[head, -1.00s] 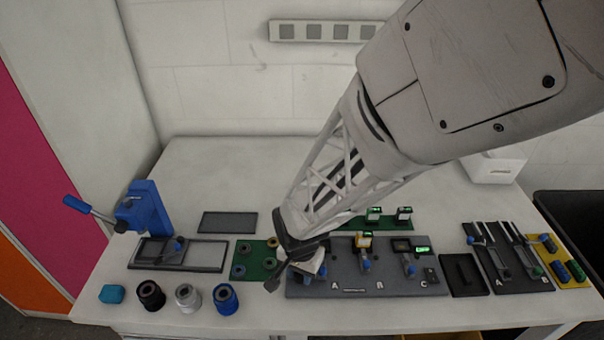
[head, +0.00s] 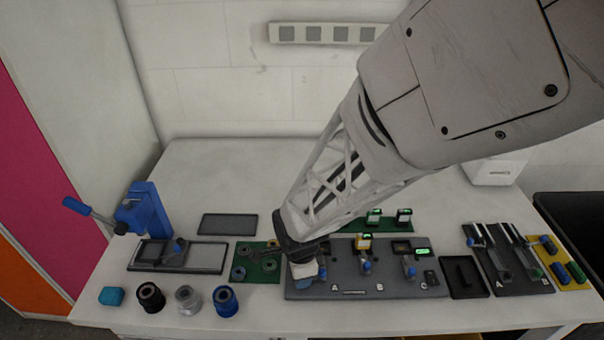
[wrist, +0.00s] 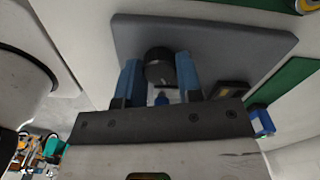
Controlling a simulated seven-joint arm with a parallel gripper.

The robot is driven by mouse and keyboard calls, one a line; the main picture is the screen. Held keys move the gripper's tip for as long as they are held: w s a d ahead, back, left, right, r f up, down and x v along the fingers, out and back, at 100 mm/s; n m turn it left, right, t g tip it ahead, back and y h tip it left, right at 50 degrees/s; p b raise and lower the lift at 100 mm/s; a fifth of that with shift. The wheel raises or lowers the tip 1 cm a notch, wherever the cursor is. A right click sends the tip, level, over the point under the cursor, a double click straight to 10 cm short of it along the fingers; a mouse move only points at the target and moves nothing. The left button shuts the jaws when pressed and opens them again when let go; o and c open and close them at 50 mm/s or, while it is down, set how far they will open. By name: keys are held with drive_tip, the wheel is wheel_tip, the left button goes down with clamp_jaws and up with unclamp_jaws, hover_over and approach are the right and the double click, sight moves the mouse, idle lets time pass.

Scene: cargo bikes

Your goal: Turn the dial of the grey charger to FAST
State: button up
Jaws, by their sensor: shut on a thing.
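A dark round dial (wrist: 160,66) stands on a grey panel (wrist: 225,40) in the wrist view. My gripper (wrist: 159,78) has one blue finger on each side of it and is shut on it. In the head view my gripper (head: 306,280) is at the left end of the long grey board (head: 345,287), by the letter A, and the arm hides the dial there. No FAST mark or dial pointer can be read in either view.
Blue knobs and small lit displays (head: 422,251) stand on the board to the right. A green tray (head: 262,276) lies close on the left. Several cups, including a blue one (head: 225,300), stand front left. The table's back left is clear.

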drive_tip(key=shift+m, duration=0.6)
drive_tip(key=o, duration=0.6)
drive_tip(key=shift+o, duration=0.2)
drive_tip(key=shift+r, duration=3.9)
